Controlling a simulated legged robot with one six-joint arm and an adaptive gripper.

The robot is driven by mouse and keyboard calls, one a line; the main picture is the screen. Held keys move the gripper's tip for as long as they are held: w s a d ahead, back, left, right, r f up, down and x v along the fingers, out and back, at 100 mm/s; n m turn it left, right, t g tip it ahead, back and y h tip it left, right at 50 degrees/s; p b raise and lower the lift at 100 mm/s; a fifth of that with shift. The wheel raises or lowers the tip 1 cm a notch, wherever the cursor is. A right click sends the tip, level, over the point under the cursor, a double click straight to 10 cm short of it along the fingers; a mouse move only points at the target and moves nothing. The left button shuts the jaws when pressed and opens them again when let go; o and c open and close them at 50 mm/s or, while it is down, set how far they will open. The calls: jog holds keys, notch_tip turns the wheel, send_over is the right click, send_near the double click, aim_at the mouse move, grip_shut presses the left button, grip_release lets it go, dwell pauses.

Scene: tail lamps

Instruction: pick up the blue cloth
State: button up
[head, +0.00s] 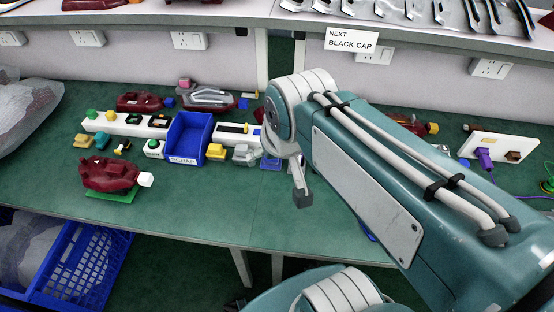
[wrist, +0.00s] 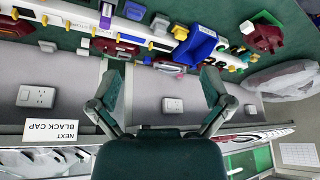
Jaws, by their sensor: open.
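I cannot make out a blue cloth for certain in either view. In the head view a small patch of blue (head: 367,230) shows at the bench's front edge, mostly hidden behind my arm; I cannot tell what it is. A flat blue piece (head: 270,163) lies on the bench just left of my gripper (head: 301,196). My gripper hangs over the green bench, partly hidden by my own arm. In the wrist view my gripper (wrist: 162,72) has its two fingers spread wide with nothing between them.
A blue bin (head: 188,138) stands on the green bench (head: 200,213) among lamp parts and white fixtures. A dark red lamp housing (head: 108,172) lies at left. A blue crate (head: 82,265) is below the bench. The bench front is clear between housing and gripper.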

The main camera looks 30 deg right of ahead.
jog(key=w+d+f+m+g, duration=0.25)
jog(key=w+f, duration=0.35)
jog(key=w, duration=0.3)
jog(key=w+d+f+m+g, duration=0.1)
jog(key=w+d+f+m, duration=0.1)
jog(key=w+d+f, duration=0.5)
jog(key=shift+m+g, duration=0.75)
jog(key=w+f, duration=0.2)
jog(key=f, duration=0.2)
jog(key=w+f, duration=0.2)
jog(key=f, duration=0.3)
jog(key=w+f, duration=0.2)
jog(key=f, duration=0.2)
jog(key=shift+w+f, duration=0.2)
jog(key=shift+w, duration=0.05)
jog(key=f, duration=0.5)
jog(key=shift+w+d+f, duration=0.2)
jog(key=shift+d+f, duration=0.05)
jog(key=shift+f, duration=0.15)
jog(key=c, duration=0.9)
